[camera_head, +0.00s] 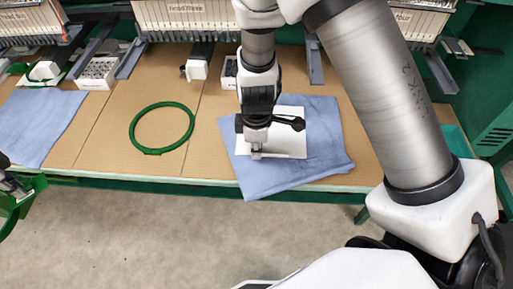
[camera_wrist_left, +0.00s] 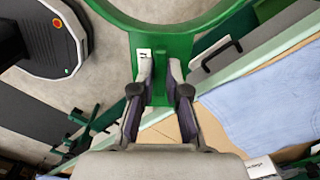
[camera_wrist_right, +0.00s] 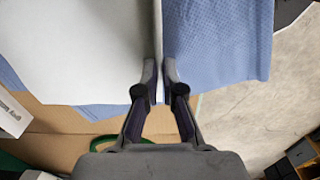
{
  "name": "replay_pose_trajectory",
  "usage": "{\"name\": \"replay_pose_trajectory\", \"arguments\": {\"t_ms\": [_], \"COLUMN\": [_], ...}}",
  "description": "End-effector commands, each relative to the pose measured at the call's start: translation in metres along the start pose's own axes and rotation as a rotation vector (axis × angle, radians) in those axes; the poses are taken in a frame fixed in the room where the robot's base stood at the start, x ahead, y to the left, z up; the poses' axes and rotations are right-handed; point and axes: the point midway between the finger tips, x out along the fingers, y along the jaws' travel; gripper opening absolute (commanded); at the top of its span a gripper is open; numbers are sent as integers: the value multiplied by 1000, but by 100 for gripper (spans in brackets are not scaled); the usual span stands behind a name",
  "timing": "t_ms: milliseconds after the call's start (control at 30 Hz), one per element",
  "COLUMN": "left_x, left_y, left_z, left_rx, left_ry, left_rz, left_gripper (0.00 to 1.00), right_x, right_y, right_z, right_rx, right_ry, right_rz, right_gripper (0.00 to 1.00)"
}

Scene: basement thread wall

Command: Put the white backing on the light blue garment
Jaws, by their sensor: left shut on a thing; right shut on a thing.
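The light blue garment (camera_head: 333,150) lies flat on the table, right of centre, one corner hanging over the front edge. The white backing (camera_head: 292,143) lies over its middle, partly hidden by my right arm. My right gripper (camera_head: 256,154) points down and is shut on the backing's near edge. In the right wrist view, the backing (camera_wrist_right: 95,50) runs between the fingertips (camera_wrist_right: 159,68), with the blue garment (camera_wrist_right: 218,45) beside it. My left gripper (camera_head: 14,188), at the left edge of the head view, is shut on a green hoop (camera_wrist_left: 119,18), held by its tab off the table.
Another green hoop (camera_head: 135,130) lies flat on the brown table (camera_head: 100,150). A second blue garment (camera_head: 38,122) lies at the left. White boxes (camera_head: 97,73) and machine heads (camera_head: 197,66) line the back. The floor (camera_head: 150,225) in front is clear.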

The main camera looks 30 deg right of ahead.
Motion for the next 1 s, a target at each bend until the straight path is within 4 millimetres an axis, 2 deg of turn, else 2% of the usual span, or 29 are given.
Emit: {"name": "replay_pose_trajectory", "arguments": {"t_ms": [100, 167, 200, 467, 567, 633, 667, 1000], "left_x": [6, 4, 4, 3, -3, -13, -8, -8], "left_y": [0, 0, 0, 0, 0, 0, 0, 0], "left_z": [0, 0, 0, 0, 0, 0, 0, 0], "left_rx": [0, 0, 0, 0, 0, 0, 0, 0], "left_ry": [0, 0, 0, 0, 0, 0, 0, 0], "left_rz": [0, 0, 0, 0, 0, -1, 0, 0], "left_gripper": [0, 0, 0, 0, 0, 0, 0, 0], "right_x": [5, 3, 3, 3, -3, -12, -14, -99], "right_y": [0, 0, 0, 0, 0, 0, 1, 1], "right_z": [0, 0, 0, 0, 0, 0, -1, -1], "right_rx": [0, 0, 0, 0, 1, 1, 0, 0], "right_ry": [0, 0, 0, 0, 0, 0, 2, 4], "right_rz": [0, 0, 0, 0, 0, 0, 3, 5], "right_gripper": [0, 24, 31, 31, 31, 31, 31, 31]}}
